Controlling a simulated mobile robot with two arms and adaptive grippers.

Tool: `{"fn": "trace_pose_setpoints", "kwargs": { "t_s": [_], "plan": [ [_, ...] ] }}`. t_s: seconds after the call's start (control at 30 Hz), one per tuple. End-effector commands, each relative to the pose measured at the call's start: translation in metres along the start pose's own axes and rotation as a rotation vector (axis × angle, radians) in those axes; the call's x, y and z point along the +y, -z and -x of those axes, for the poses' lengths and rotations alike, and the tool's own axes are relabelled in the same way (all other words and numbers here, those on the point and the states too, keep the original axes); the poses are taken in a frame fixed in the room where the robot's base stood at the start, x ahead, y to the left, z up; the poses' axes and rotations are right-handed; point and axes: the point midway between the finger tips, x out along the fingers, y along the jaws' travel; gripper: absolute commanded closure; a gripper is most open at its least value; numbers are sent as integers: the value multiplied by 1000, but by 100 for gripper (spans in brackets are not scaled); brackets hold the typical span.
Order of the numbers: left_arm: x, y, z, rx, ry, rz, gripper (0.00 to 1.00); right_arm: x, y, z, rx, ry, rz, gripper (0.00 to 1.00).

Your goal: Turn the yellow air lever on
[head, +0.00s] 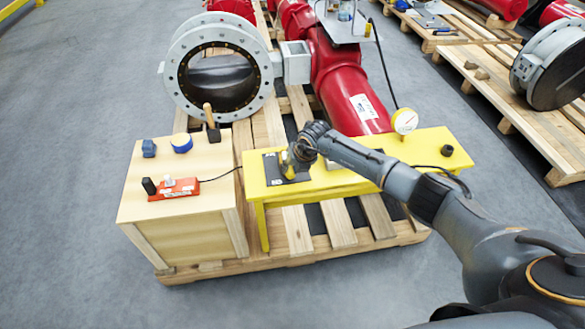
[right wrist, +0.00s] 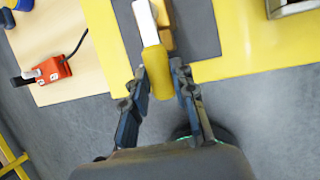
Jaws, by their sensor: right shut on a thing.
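The yellow air lever (right wrist: 157,70) has a yellow grip and a pale metal shank in the right wrist view. My right gripper (right wrist: 159,72) has one finger on each side of the yellow grip and is shut on it. In the head view, my right gripper (head: 296,157) is at the dark panel (head: 272,168) on the left part of the yellow stand (head: 430,144). There the gripper covers most of the lever. My left gripper is not in view.
A grey flanged valve (head: 180,42) and red actuator (head: 340,85) lie behind. A gauge (head: 404,121) stands on the right. Grey floor is clear in front.

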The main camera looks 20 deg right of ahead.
Motion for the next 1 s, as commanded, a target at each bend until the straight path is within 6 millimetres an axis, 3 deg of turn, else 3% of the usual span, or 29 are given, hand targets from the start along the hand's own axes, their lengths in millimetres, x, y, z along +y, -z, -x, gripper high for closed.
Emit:
{"fn": "trace_pose_setpoints", "kwargs": {
  "t_s": [0.1, 0.13, 0.23, 0.67, 1.0],
  "plan": [
    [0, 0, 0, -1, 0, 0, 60, 1, -2, 1, -4, -4, 0, 100],
    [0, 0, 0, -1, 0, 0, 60, 1, -2, 1, -4, -4, 0, 68],
    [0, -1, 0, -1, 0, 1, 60, 1, -1, 1, -4, -4, 0, 51],
    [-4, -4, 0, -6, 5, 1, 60, 0, -1, 8, -2, -2, 1, 51],
    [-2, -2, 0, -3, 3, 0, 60, -1, -1, 65, -4, -1, 3, 51]
  ]
}}
